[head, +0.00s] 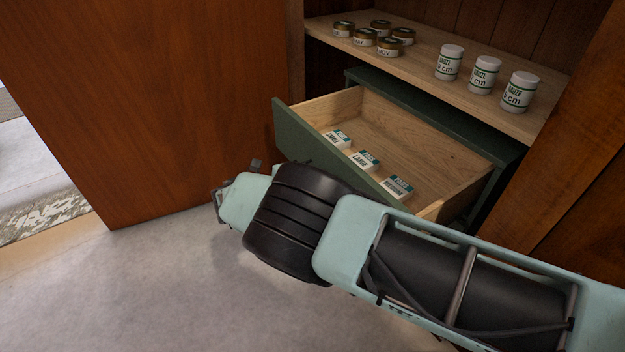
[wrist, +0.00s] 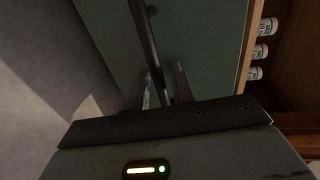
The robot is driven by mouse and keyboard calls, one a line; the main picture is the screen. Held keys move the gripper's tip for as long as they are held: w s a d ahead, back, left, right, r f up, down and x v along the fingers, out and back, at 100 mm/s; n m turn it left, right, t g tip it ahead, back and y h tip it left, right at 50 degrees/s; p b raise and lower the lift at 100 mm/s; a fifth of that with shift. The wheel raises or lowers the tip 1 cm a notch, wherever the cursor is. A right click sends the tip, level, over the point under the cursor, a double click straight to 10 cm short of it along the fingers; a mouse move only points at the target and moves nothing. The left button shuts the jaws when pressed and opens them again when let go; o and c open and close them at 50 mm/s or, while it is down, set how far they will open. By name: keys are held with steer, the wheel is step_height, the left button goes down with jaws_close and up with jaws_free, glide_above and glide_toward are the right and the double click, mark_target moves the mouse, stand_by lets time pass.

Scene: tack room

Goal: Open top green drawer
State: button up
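The top green drawer (head: 310,148) is pulled well out of the cabinet in the head view, showing its pale wooden inside. Its green front fills much of the wrist view (wrist: 205,45). A dark bar handle (wrist: 148,45) runs down that front between the two fingers of my gripper (wrist: 165,88). The fingers stand apart, with a visible gap between the bar and the right finger. The bar is close to the left finger; I cannot tell whether they touch. In the head view my arm covers the lower part of the drawer front, and the fingertips are hidden.
Small boxes (head: 364,161) lie in the drawer behind its front. The shelf (head: 420,72) above holds several tins (head: 389,47) and white jars (head: 484,76). A brown wooden door (head: 160,100) stands open at left. Grey floor (head: 150,290) in front is clear.

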steer(key=b+v, duration=0.4)
steer(key=v, duration=1.3)
steer(key=shift+a, duration=0.2)
